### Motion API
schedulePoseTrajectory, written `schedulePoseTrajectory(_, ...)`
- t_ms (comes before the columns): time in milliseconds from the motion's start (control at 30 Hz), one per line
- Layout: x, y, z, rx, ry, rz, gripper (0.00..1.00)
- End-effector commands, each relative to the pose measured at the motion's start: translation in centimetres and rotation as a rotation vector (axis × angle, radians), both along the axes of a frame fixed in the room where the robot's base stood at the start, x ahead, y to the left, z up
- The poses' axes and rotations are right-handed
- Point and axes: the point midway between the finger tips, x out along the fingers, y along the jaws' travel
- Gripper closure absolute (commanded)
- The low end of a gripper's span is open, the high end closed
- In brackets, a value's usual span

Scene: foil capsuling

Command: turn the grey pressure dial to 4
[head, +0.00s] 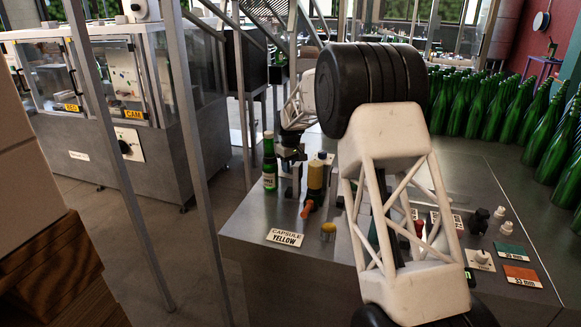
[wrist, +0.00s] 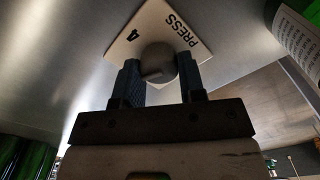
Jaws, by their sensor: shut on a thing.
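The grey pressure dial (wrist: 160,62) is a round knob on a white plate (wrist: 123,46) marked PRESS, with a 4 near its left corner. My gripper (wrist: 158,70) has one dark finger on each side of the dial and is shut on it. A short ridge shows on the left of the knob's face; I cannot tell exactly which mark it points to. In the head view my gripper is small and dark beyond my arm, near a green bottle (head: 270,165), and the dial cannot be made out there.
The metal bench carries a CAPSULE YELLOW sign (head: 285,237), a yellow cylinder (head: 316,175), a yellow-topped knob (head: 328,231), a black knob (head: 479,222) and coloured size cards (head: 522,276). Many green bottles (head: 470,105) crowd the back right. Grey posts (head: 195,130) stand at left.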

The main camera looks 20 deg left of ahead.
Motion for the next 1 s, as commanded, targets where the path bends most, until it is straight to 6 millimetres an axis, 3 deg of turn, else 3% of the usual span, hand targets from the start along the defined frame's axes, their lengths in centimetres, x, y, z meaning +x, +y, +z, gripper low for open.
schedulePoseTrajectory(367,-0.02,-0.02,-0.02,0.000,0.001,-0.115,0.87)
schedulePoseTrajectory(1000,0.12,-0.19,-0.05,0.000,0.001,-0.578,0.87)
